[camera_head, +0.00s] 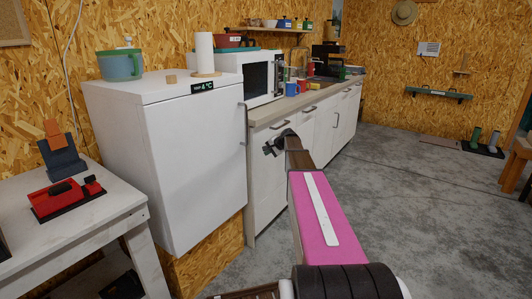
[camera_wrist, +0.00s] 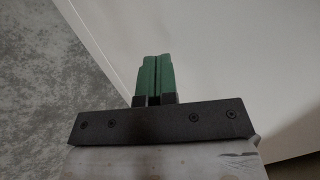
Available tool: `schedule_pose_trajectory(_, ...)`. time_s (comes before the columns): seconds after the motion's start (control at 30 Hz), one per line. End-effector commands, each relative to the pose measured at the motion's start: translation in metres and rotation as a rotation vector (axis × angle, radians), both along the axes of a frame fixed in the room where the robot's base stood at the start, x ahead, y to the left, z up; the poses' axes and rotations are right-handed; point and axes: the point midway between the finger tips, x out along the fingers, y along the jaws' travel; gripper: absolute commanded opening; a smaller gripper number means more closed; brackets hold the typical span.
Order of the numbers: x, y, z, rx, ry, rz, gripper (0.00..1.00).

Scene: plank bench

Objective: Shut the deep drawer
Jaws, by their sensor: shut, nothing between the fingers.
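The white drawer unit (camera_head: 261,141) stands under the wooden counter, just right of the fridge, with a dark bar handle near its top. My arm covers much of its front, so I cannot tell which front is the deep drawer or how far it stands out. My gripper (camera_head: 269,149) is in front of this unit. In the wrist view its green fingers (camera_wrist: 155,62) are pressed together and empty, in front of a plain white panel (camera_wrist: 230,50). I cannot tell whether they touch it.
A white fridge (camera_head: 185,165) stands left of the drawer unit. The counter (camera_head: 310,97) carries a microwave (camera_head: 264,76) and mugs. A workbench (camera_head: 90,225) with red tools is at the left.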

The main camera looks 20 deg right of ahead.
Motion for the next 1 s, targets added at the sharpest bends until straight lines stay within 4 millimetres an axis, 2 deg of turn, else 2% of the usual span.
schedule_pose_trajectory(0.03,-0.011,-0.003,0.003,-0.001,0.0,-0.001,0.0)
schedule_pose_trajectory(0.4,-0.051,-0.04,0.053,-0.003,0.0,-0.002,0.0)
schedule_pose_trajectory(0.67,-0.064,-0.047,0.065,-0.006,0.004,0.003,0.0)
schedule_pose_trajectory(0.77,-0.078,-0.035,0.054,-0.033,0.02,0.026,0.0)
schedule_pose_trajectory(0.87,-0.106,-0.006,0.026,-0.096,0.052,0.083,0.0)
schedule_pose_trajectory(1.0,-0.167,0.042,-0.023,-0.229,0.117,0.208,0.0)
